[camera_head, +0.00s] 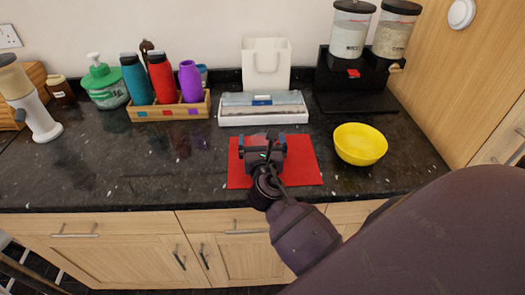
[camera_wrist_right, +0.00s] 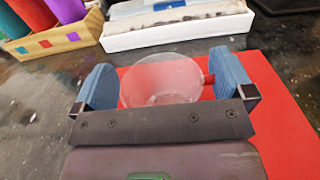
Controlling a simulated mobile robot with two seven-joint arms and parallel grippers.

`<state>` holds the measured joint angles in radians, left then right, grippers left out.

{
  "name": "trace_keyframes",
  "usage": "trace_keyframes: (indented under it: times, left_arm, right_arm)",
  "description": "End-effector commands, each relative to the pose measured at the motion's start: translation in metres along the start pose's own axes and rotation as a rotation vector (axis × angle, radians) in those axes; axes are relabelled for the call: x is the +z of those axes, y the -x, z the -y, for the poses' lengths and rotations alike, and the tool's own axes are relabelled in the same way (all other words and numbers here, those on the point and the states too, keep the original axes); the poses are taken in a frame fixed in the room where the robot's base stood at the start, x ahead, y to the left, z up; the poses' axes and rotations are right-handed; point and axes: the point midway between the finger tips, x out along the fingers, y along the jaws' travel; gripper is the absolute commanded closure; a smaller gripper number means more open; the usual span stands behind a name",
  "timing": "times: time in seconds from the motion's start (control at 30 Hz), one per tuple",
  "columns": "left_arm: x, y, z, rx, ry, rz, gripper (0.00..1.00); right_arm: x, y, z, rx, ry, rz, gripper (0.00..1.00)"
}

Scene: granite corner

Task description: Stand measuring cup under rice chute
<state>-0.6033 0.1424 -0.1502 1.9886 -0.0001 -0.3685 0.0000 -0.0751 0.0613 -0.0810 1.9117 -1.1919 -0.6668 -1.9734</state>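A clear measuring cup (camera_wrist_right: 162,82) stands on the red mat (camera_head: 305,172) in the right wrist view, with a small red part at its right side. My right gripper (camera_head: 264,143) is over the mat. In the right wrist view its blue fingers (camera_wrist_right: 165,84) are spread on either side of the cup, with a gap visible at the left. In the head view the gripper mostly hides the cup. The black double dispenser (camera_head: 358,102) stands at the back right. Its left hopper (camera_head: 348,36) holds white grains above a red-marked chute (camera_head: 353,73). My left gripper is not in view.
A yellow bowl (camera_head: 360,145) sits right of the mat, in front of the dispenser. A wooden bottle rack (camera_head: 168,112) is at the left. Dark counter is clear left of the mat.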

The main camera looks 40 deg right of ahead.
Motion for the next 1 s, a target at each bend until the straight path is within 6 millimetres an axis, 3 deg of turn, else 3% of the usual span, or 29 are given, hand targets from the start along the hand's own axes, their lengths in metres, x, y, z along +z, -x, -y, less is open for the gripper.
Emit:
trace_keyframes:
  times: [0.03,0.27,0.37,0.57,0.73,1.0]
  left_arm:
    - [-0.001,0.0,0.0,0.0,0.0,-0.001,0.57]
    - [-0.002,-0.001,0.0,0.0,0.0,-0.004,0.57]
    - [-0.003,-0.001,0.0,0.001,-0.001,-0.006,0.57]
    - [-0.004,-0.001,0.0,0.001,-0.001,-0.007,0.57]
    - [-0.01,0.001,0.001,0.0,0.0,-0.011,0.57]
    - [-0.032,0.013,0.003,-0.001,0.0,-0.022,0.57]
  right_arm:
    - [0.0,0.0,0.0,0.0,0.0,0.0,0.08]
    - [0.0,0.0,0.0,0.0,0.0,0.0,0.43]
    - [0.0,0.0,0.0,0.0,0.0,0.0,0.49]
    - [0.001,0.0,0.0,0.0,-0.001,0.0,0.49]
    - [0.013,0.0,0.0,0.001,-0.002,0.003,0.49]
    - [0.073,0.0,0.0,0.002,-0.003,0.008,0.49]
